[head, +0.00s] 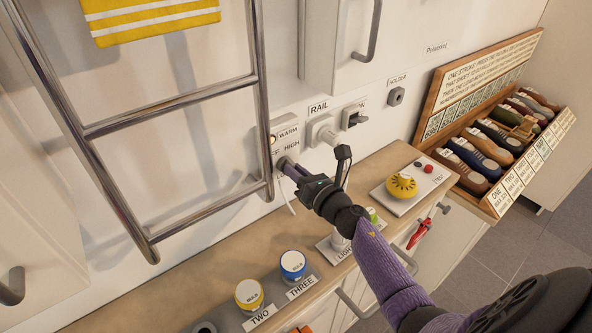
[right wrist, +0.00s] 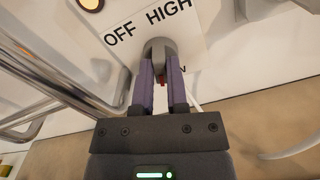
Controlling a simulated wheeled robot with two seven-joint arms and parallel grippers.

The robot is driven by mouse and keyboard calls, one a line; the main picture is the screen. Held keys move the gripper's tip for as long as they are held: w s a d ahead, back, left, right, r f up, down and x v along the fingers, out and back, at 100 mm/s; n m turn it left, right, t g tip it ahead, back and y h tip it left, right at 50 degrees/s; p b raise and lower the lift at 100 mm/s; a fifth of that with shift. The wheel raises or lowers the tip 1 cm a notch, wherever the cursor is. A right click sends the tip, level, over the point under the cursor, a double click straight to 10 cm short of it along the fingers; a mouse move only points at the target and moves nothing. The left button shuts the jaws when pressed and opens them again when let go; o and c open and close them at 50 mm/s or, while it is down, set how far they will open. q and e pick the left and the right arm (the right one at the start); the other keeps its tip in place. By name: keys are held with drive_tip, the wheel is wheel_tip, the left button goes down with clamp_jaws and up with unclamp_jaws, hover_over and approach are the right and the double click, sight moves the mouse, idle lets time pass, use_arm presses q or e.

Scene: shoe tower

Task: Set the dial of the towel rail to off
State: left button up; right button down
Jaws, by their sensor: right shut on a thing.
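The dial (right wrist: 158,46) of the towel rail is a grey knob on a white plate (head: 288,138) on the wall. A small red mark shows between the fingers, on the side away from OFF and HIGH. The fingers hide much of the knob. An orange lamp (right wrist: 91,3) glows beside the plate's lettering. My left gripper is out of view.
The chrome towel rail (head: 170,100) with a yellow towel (head: 150,17) stands left of the dial. A plug under the RAIL label (head: 319,107) is to its right.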

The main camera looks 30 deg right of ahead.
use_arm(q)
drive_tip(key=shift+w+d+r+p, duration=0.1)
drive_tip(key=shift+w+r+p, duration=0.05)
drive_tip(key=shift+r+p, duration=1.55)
use_arm(e)
drive_tip(key=shift+d+f+m, duration=0.1)
drive_tip(key=shift+f+m, duration=0.05)
drive_tip(key=shift+m, duration=3.7)
drive_tip(key=shift+a+f+m, duration=0.1)
drive_tip(key=shift+f+m, duration=0.1)
drive_tip(key=shift+m, duration=3.7)
drive_tip(key=shift+d+f+m, duration=0.1)
drive_tip(key=shift+f+m, duration=0.05)
drive_tip(key=shift+m, duration=3.7)
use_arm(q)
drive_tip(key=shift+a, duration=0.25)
use_arm(e)
drive_tip(key=c, duration=0.8)
unclamp_jaws()
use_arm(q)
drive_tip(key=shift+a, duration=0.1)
use_arm(e)
drive_tip(key=shift+o, duration=0.8)
